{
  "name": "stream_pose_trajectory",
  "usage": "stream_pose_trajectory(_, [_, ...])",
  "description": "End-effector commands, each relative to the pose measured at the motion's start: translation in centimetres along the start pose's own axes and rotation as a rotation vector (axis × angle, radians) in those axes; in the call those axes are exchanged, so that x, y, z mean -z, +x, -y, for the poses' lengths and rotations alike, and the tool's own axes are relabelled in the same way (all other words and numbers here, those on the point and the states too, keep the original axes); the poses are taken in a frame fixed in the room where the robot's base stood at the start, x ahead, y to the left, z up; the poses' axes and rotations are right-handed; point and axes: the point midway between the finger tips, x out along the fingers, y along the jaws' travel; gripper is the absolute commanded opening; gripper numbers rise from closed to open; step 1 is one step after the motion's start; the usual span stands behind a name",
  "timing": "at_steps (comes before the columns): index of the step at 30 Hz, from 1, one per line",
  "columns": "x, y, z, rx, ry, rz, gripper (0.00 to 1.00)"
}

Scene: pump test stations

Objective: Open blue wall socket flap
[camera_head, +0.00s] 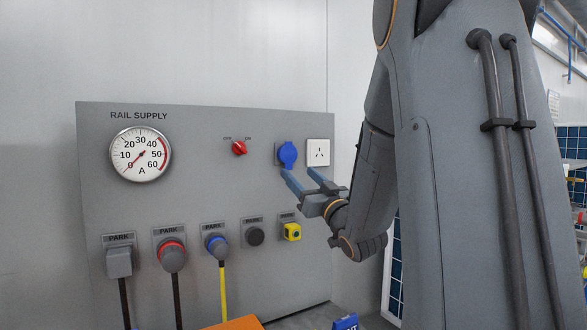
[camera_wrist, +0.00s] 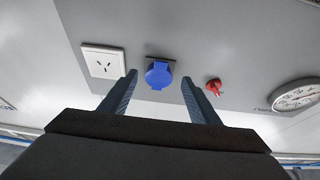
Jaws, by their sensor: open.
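The blue wall socket flap (camera_head: 288,154) is on the grey panel, beside a white wall outlet, and it looks closed over its socket. In the wrist view the round blue flap (camera_wrist: 158,75) shows between and beyond my two fingers. My gripper (camera_head: 303,178) is open and empty, just below the flap in the head view. In the wrist view my gripper (camera_wrist: 160,92) has its fingers spread wider than the flap. I cannot tell whether a fingertip touches it.
The white outlet (camera_head: 318,152) is right of the flap. A red rotary switch (camera_head: 239,148) and a round gauge (camera_head: 140,154) are to its left. Below are several parked plugs, including a blue one (camera_head: 217,247), and a yellow connector (camera_head: 292,232). An orange object (camera_head: 236,323) shows at the bottom edge.

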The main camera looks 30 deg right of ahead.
Motion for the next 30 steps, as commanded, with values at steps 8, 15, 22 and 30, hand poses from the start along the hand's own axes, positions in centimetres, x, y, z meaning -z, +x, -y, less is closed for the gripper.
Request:
stream_pose_trajectory(8, [0.0, 4.0, 0.0, 0.000, 0.000, 0.002, 0.56])
stream_pose_trajectory(15, [0.0, 5.1, 0.0, -0.001, 0.000, 0.002, 0.56])
stream_pose_trajectory(22, [-0.1, 5.0, 0.0, -0.001, 0.000, 0.002, 0.49])
stream_pose_trajectory(30, [-0.1, 5.0, 0.0, -0.001, 0.000, 0.002, 0.04])
